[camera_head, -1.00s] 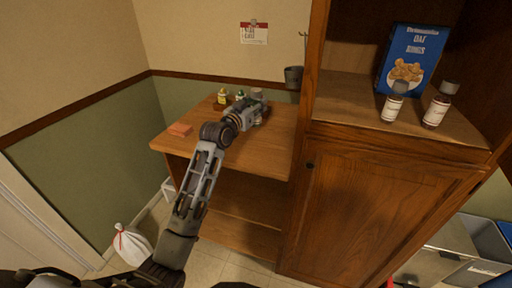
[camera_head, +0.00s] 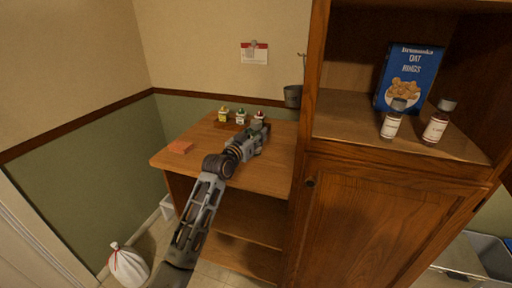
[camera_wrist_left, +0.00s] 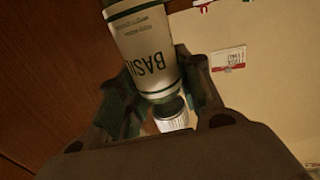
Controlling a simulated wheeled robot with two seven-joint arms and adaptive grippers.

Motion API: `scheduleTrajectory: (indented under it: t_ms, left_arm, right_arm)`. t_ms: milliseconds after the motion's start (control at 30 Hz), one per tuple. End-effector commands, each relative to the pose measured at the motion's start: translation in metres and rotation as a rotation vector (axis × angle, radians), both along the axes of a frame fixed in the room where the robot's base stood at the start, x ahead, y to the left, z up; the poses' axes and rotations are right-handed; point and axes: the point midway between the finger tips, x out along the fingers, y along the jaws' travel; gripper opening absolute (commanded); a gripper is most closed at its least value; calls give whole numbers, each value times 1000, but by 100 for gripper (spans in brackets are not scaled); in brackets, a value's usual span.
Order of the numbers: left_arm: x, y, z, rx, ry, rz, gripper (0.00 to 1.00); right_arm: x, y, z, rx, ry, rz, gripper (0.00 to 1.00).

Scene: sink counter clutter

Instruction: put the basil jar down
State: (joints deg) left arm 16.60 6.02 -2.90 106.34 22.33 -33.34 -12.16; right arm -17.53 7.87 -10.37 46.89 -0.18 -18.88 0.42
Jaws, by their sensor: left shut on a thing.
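The basil jar (camera_wrist_left: 145,45) has a white label with green bands and reads BASIL upside down in the left wrist view. Its pale ribbed cap (camera_wrist_left: 172,115) points toward the bottom of that view. My left gripper (camera_wrist_left: 160,100) is shut on the jar, with a finger on either side. In the head view, my left gripper (camera_head: 258,136) is over the right part of the wooden counter (camera_head: 225,165). The jar is mostly hidden there by the gripper, and I cannot tell whether it touches the counter. My right gripper is not in view.
Three small jars (camera_head: 241,116) stand along the counter's back edge, just behind my gripper.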

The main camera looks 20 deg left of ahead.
Motion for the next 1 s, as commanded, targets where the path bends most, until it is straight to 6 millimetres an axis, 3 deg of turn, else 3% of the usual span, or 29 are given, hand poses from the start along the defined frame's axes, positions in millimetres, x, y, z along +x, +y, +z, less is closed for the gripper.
scheduleTrajectory:
  t_ms: [167, 500, 1000]
  left_arm:
    - [0, 0, -8, 0, 1, -1, 8]
    - [0, 0, -46, -1, 1, 0, 8]
    - [0, 0, -52, 0, 0, 0, 8]
  right_arm:
    - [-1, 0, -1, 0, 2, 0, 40]
    - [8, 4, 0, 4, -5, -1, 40]
    - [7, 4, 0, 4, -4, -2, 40]
